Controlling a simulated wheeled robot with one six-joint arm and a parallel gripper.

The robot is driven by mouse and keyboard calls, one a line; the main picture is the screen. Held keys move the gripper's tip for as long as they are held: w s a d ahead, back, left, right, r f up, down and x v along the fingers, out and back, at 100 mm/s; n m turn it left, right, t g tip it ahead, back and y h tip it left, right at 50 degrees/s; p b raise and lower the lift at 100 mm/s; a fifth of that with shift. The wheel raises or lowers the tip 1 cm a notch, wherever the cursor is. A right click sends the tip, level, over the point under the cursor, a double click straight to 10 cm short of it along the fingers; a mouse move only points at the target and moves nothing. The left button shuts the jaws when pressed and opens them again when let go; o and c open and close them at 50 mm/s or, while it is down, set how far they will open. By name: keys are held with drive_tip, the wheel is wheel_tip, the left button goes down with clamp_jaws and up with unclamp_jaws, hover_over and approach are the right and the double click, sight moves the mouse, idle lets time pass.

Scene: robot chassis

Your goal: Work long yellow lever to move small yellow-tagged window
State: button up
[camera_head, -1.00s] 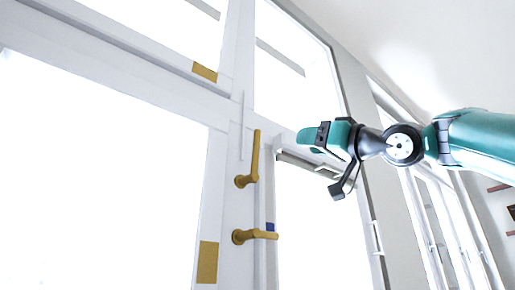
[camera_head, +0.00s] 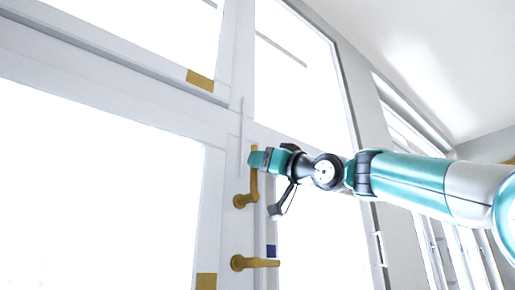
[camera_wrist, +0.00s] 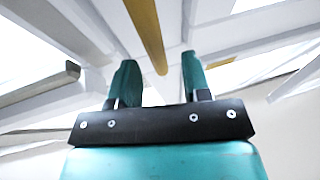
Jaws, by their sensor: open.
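An upper yellow lever (camera_head: 254,187) stands upright on the white frame post. A second yellow lever (camera_head: 258,262) below it points right. My gripper (camera_head: 257,159) is at the top of the upper lever and covers its end. In the wrist view a long yellow bar (camera_wrist: 146,30) runs down to between my two open, teal fingers (camera_wrist: 159,64), with gaps on both sides; contact cannot be told. One yellow tag (camera_head: 200,80) is on the frame under the upper left window (camera_head: 120,40); another yellow tag (camera_head: 206,281) is on the large lower left window (camera_head: 90,180).
A blue tag (camera_head: 271,251) is on the right-hand sash beside the lower lever. A thin white bar (camera_head: 242,140) stands just left of the upper lever. A grey wall and more windows are at the right. My arm crosses from the right.

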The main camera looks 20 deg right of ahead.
drive_tip(key=shift+p+x, duration=0.35)
drive_tip(key=shift+x, duration=0.7)
clamp_jaws()
idle(0.7)
unclamp_jaws()
drive_tip(key=shift+s+a, duration=0.1)
drive_tip(key=shift+a, duration=0.05)
